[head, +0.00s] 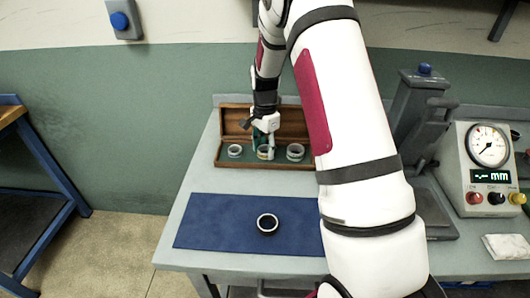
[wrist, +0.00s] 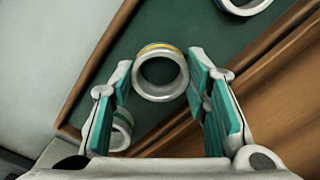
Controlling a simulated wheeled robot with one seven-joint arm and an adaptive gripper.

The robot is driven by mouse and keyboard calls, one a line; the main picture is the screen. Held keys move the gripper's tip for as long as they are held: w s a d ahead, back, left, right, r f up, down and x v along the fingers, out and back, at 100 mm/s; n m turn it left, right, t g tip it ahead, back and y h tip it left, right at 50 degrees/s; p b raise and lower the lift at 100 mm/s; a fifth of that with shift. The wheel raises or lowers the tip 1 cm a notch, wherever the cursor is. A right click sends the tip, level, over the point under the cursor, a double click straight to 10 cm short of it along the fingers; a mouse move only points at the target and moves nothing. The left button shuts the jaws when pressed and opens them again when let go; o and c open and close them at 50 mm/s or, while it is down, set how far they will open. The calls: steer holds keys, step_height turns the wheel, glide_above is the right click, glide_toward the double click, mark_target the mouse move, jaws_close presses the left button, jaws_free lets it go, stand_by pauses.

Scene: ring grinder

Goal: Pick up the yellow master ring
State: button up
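The yellow master ring (wrist: 160,90) is a pale metal ring with a yellow band, resting on the green lining of the wooden case (wrist: 94,62) in the wrist view. In the head view the ring (head: 263,154) is partly hidden by my gripper (head: 264,140), which reaches down into the case. In the wrist view my gripper (wrist: 159,60) has its teal-padded fingers on either side of the ring. The fingers look open, with a thin gap on the left; the right pad is very close to the ring, and I cannot tell if it touches.
Two other rings stand in the case, left (head: 235,150) and right (head: 295,152). A dark ring with a pale rim (head: 267,223) is on the blue mat (head: 215,222). A gauge unit (head: 487,170) and grey stand (head: 412,105) are at the right.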

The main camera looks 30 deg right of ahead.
steer(key=shift+c, duration=1)
steer(key=shift+r, duration=0.1)
steer(key=shift+r, duration=0.3)
steer(key=r, duration=0.1)
steer(key=r+p, duration=0.1)
steer(key=r, duration=0.1)
steer(key=shift+s, duration=0.35)
steer(key=s+p, duration=0.2)
steer(key=s, duration=0.2)
steer(key=s+d+p, duration=0.1)
steer(key=s+p, duration=0.2)
steer(key=s, duration=0.2)
steer(key=s+d+r+p, duration=0.1)
steer(key=s+p, duration=0.2)
steer(key=s, duration=0.1)
steer(key=shift+s+d+r, duration=0.1)
steer(key=shift+s+d, duration=0.15)
steer(key=shift+s, duration=0.15)
steer(key=shift+s+d+p, duration=0.15)
steer(key=shift+s+p, duration=0.25)
steer(key=shift+s, duration=0.25)
steer(key=shift+s, duration=0.1)
